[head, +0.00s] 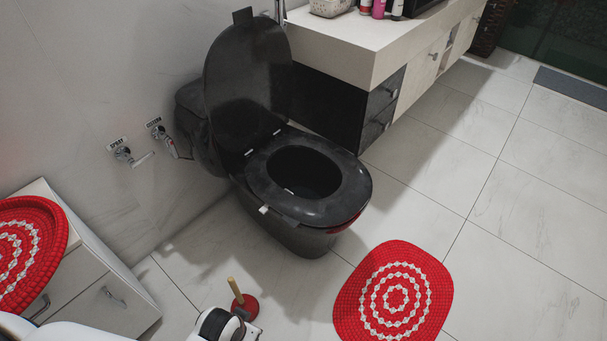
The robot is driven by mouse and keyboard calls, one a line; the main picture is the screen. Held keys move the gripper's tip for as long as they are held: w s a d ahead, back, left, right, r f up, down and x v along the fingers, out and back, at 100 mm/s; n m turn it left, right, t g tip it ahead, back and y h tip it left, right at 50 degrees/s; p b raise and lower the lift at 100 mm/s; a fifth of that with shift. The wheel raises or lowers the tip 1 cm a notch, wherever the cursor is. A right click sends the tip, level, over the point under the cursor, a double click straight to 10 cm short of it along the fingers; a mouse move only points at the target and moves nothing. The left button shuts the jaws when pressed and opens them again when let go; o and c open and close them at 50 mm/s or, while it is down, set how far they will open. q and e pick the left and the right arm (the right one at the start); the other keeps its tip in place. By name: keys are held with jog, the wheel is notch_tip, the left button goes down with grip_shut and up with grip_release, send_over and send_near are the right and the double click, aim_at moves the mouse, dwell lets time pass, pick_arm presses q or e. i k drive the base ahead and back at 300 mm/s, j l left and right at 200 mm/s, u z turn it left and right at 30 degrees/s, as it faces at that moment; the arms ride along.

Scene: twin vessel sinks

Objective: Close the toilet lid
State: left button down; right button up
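The black toilet (300,237) stands against the wall in the upper middle of the head view. Its black lid (243,85) is raised, standing nearly upright and leaning back toward the wall. The seat ring (347,185) is down on the bowl, and the dark bowl opening shows inside it. A white-and-black part, which looks like my own arm, shows at the bottom edge, well apart from the toilet.
A counter with drawers (334,45) stands close to the toilet's right. A red plunger (244,305) stands on the floor in front. A red round-patterned mat (350,305) lies at front right. A white cabinet (98,290) is at left.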

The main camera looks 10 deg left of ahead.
aim_at(248, 82)
jog(key=i+u, duration=0.25)
jog(key=u, duration=0.2)
jog(key=i+l+u, duration=0.1)
jog(key=u, duration=0.3)
jog(key=i, duration=0.1)
